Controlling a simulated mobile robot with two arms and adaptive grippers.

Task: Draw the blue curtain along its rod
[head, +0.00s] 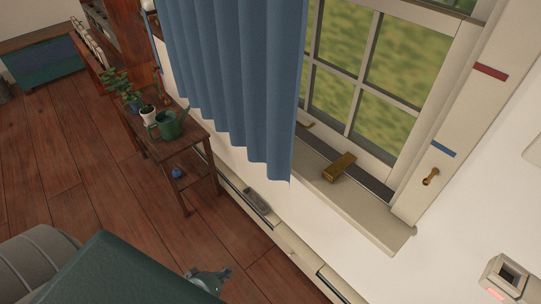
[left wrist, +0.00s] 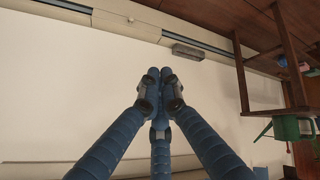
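The blue curtain (head: 240,85) hangs in folds at the top middle of the head view, over the left part of the window. Its right edge ends partway across the glass, and its lower hem hangs just below sill height. The rod is outside the picture. My left gripper (head: 218,275) is small and partly cut off at the bottom of the head view, below and apart from the curtain. In the left wrist view its blue fingers (left wrist: 160,76) come together at the tips with nothing between them. The curtain is not visible there. My right gripper is not in view.
A wooden plant stand (head: 195,140) with a green watering can (head: 170,124) and potted plants is left of the curtain. A brass object (head: 339,167) lies on the windowsill (head: 350,200). The window frame carries a red mark (head: 491,72) and a blue mark (head: 443,149).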

